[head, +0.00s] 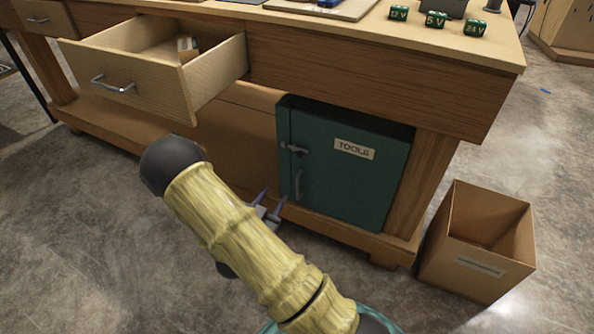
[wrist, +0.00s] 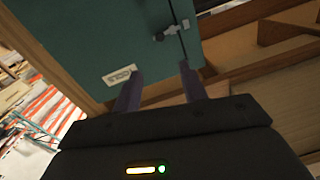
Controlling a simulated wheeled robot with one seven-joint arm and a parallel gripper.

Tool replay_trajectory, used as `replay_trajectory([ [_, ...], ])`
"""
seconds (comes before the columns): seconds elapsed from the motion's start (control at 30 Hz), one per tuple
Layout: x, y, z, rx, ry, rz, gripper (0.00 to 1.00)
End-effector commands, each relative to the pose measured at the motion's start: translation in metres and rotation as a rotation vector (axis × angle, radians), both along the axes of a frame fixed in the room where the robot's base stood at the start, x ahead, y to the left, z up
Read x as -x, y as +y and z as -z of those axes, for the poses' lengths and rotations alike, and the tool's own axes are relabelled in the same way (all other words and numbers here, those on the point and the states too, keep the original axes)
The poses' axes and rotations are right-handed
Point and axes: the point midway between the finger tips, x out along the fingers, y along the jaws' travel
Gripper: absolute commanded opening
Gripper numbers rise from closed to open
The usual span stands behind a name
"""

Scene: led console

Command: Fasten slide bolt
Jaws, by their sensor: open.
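The slide bolt (head: 296,149) is a small grey metal fitting on the upper left edge of the green tool cabinet's door (head: 345,185). It also shows in the wrist view (wrist: 172,33), near the dark gap at the door's edge. Whether its bar crosses that gap is too small to tell. A grey handle (head: 298,184) is below it on the door, which looks closed. My gripper (head: 272,203) is in front of the cabinet, low and left of the door, partly hidden behind my arm. In the wrist view its two purple fingers (wrist: 158,82) are apart and empty, short of the bolt.
An open drawer (head: 150,85) juts out at the upper left, with a small item inside. An open cardboard box (head: 478,245) stands on the floor at the right. Green voltage blocks (head: 436,20) sit on the bench top (head: 500,52). The floor in front is clear.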

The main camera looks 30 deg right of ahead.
Motion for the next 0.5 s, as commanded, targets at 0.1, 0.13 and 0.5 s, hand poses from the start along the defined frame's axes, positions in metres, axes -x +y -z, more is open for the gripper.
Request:
replay_trajectory([
  [0.1, 0.0005, 0.0, -0.0003, 0.007, -0.005, 0.001, 0.42],
  [0.13, 0.0004, -0.0001, -0.0007, 0.007, -0.004, 0.001, 0.42],
  [0.5, -0.0065, -0.0083, 0.0, 0.004, -0.006, 0.003, 0.42],
])
